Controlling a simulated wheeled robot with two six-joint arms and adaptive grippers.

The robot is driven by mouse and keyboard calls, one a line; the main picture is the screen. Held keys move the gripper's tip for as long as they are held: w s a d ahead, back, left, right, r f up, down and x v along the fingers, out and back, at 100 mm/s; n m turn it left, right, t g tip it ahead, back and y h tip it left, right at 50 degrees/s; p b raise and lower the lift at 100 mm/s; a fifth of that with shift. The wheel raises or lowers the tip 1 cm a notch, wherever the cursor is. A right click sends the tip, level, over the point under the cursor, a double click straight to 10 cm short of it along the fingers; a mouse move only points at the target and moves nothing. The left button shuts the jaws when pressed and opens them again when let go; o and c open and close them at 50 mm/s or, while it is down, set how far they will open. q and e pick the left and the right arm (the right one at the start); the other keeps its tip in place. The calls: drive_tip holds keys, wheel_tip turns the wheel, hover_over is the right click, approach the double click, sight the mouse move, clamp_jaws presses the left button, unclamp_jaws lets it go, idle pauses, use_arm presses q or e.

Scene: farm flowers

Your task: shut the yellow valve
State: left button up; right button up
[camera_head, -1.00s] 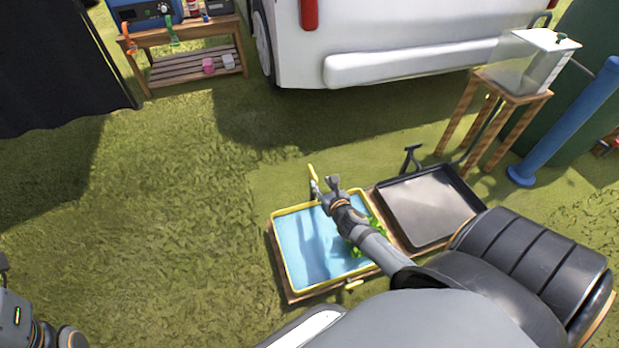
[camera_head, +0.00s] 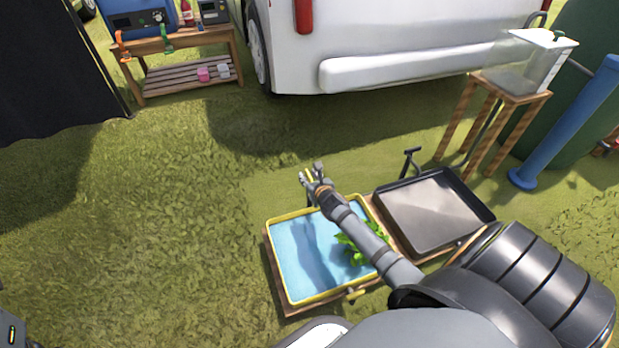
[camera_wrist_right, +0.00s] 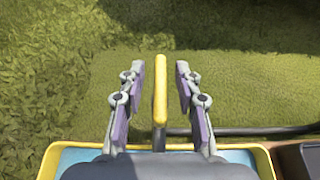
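The yellow valve's long lever (camera_wrist_right: 160,92) stands between the two fingers of my right gripper (camera_wrist_right: 159,93) in the right wrist view. The fingers are open, with a visible gap on each side of the lever. In the head view my right gripper (camera_head: 312,174) is over the far edge of the yellow-rimmed tray (camera_head: 287,298), and its fingers mostly hide the lever. The tray holds blue water (camera_head: 300,262) and a green plant (camera_head: 352,250) partly behind my forearm.
A black tray (camera_head: 482,203) with its own black lever (camera_head: 410,157) stands to the right. A wooden stand (camera_head: 510,92) holds a clear tank behind it. A blue post (camera_head: 566,125) is at the far right. Open grass (camera_head: 170,230) lies to the left.

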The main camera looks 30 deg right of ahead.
clamp_jaws()
